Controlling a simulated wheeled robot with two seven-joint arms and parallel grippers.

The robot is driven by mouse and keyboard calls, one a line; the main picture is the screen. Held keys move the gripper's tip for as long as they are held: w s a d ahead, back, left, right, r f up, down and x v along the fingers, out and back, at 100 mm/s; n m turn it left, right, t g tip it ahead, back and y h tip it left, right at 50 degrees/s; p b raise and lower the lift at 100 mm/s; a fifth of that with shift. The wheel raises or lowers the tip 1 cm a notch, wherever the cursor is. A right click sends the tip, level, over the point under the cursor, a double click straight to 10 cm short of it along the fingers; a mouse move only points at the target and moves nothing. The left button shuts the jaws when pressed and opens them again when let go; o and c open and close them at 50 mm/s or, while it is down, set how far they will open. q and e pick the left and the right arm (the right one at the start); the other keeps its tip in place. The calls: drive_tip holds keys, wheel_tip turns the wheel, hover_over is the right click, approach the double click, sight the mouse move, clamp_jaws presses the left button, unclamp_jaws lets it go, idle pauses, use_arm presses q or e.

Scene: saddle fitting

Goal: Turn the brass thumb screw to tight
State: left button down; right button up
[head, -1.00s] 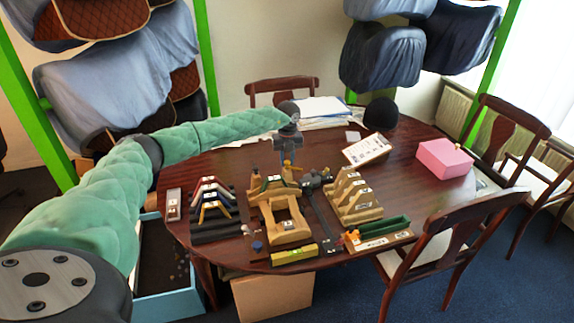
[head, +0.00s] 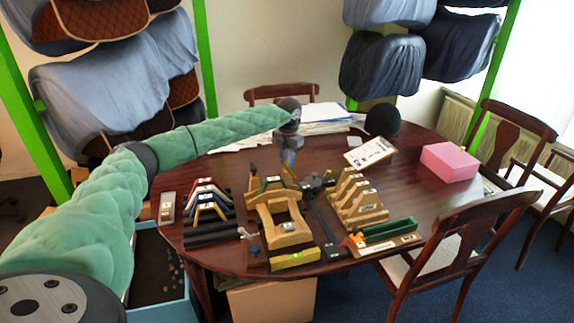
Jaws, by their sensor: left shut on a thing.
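A wooden saddle-tree fixture (head: 283,222) stands on the dark table, with a green strip across its raised back part. My right gripper is not in view.
A rack of coloured angled pieces (head: 209,207) stands left of the fixture and a stepped wooden rack (head: 358,202) right. A dark tool (head: 316,183) lies close by. A yellow level (head: 295,258), green tray (head: 389,230) and pink box (head: 449,161) are on the table. Chairs stand around it.

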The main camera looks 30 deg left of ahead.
use_arm(q)
drive_tip(key=m+b, duration=0.2)
drive_tip(key=m, duration=0.1)
drive_tip(key=shift+m, duration=0.6)
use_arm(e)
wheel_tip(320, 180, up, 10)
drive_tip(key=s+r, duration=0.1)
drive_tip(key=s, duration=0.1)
use_arm(q)
drive_tip(key=m+b, duration=0.2)
drive_tip(key=m, duration=0.1)
drive_tip(key=shift+m, duration=0.3)
drive_tip(key=shift+m+b, duration=0.55)
drive_tip(key=shift+m, duration=1.05)
drive_tip(key=shift+m+b, duration=0.4)
drive_tip(key=shift+r, duration=0.1)
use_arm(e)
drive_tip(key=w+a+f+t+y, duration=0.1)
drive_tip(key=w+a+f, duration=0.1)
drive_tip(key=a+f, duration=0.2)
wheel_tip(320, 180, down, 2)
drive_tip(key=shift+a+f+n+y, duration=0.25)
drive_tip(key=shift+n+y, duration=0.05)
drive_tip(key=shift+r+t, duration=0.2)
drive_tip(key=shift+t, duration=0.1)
use_arm(q)
drive_tip(key=c, duration=1.2)
unclamp_jaws()
